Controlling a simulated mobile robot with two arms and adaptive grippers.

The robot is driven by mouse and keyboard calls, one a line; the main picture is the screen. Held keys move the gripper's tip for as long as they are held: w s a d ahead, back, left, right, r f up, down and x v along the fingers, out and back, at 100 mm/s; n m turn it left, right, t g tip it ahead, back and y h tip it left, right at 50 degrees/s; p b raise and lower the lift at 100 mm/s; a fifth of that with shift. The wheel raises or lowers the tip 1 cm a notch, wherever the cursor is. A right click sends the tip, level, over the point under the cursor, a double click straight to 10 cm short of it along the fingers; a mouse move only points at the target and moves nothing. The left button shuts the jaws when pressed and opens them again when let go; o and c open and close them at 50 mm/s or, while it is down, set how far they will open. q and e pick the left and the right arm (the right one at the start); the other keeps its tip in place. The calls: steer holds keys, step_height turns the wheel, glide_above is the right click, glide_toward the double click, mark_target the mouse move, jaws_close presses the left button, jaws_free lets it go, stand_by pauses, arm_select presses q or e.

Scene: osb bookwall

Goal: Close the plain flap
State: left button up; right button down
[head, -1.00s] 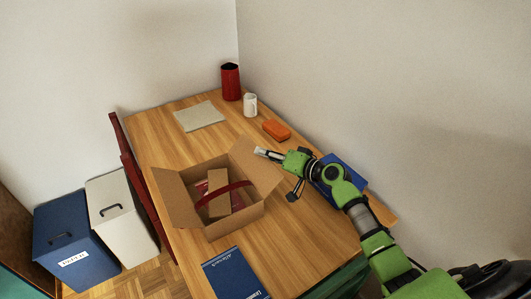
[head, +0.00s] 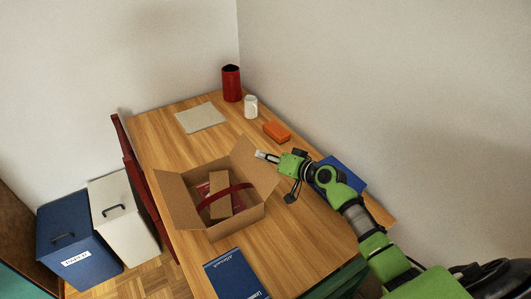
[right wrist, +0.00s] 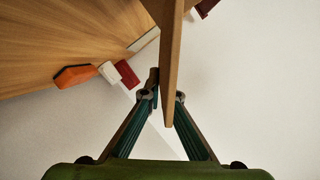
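An open cardboard box (head: 237,221) stands on the table with a flap raised on its left (head: 176,196) and a plain brown flap (head: 255,168) standing up on its right. My right gripper (head: 262,155) is at the top corner of the right flap. In the right wrist view that flap (right wrist: 172,45) appears edge-on as a brown strip between the fingertips of my right gripper (right wrist: 166,97). Inside the box are a brown piece and a dark red band (head: 226,193). My left gripper is not in view.
A blue book (head: 235,276) lies in front of the box, and another blue item (head: 350,172) lies beside my right arm. An orange block (head: 276,132), white mug (head: 251,107), red container (head: 231,83) and grey sheet (head: 201,118) are farther back. A wall borders the right.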

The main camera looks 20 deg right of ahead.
mark_target(252, 170)
steer(key=a+r+n+p, duration=0.1)
steer(key=p, duration=0.1)
steer(key=a+r+n+h+p, duration=0.1)
steer(key=p, duration=0.2)
steer(key=shift+s+a+r+h+p, duration=0.1)
steer(key=shift+s+a+h+p, duration=0.05)
steer(key=shift+a+h+p, duration=0.2)
steer(key=shift+a+n+p, duration=0.2)
steer(key=shift+n+p, duration=0.1)
steer(key=shift+n, duration=0.2)
steer(key=shift+s+a+p, duration=0.1)
steer(key=shift+a+p, duration=0.35)
steer(key=shift+a, duration=0.1)
stand_by(0.4)
steer(key=c, duration=2.3)
jaws_free()
steer(key=shift+c, duration=0.2)
